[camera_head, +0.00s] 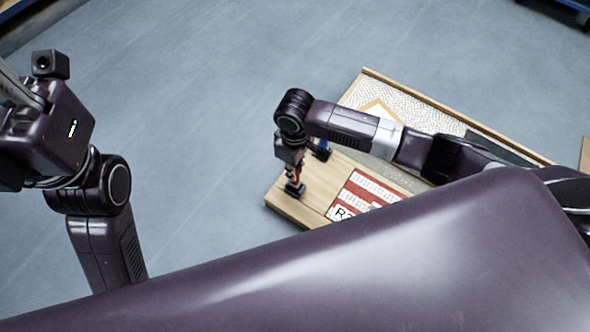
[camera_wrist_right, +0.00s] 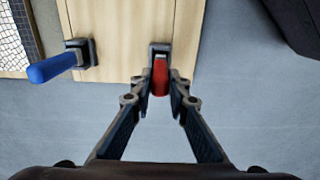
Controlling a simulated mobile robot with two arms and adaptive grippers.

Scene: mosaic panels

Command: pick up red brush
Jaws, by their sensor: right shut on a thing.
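The red brush (camera_wrist_right: 160,76) has a red handle and a dark base. In the right wrist view it stands between the fingers of my right gripper (camera_wrist_right: 160,84), which is shut on its handle. In the head view the red brush (camera_head: 293,177) is at the left end of the wooden board (camera_head: 283,213), partly hidden by my right gripper (camera_head: 296,172). Its dark base appears at the board's surface; I cannot tell whether it touches. My left arm is at the left of the head view; its fingers do not show.
A blue-handled brush (camera_wrist_right: 52,67) stands on the board close by; it also shows in the head view (camera_head: 321,150). A red and white mosaic panel (camera_head: 362,196) lies on the board. Grey floor (camera_head: 200,110) around the board's left end is clear.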

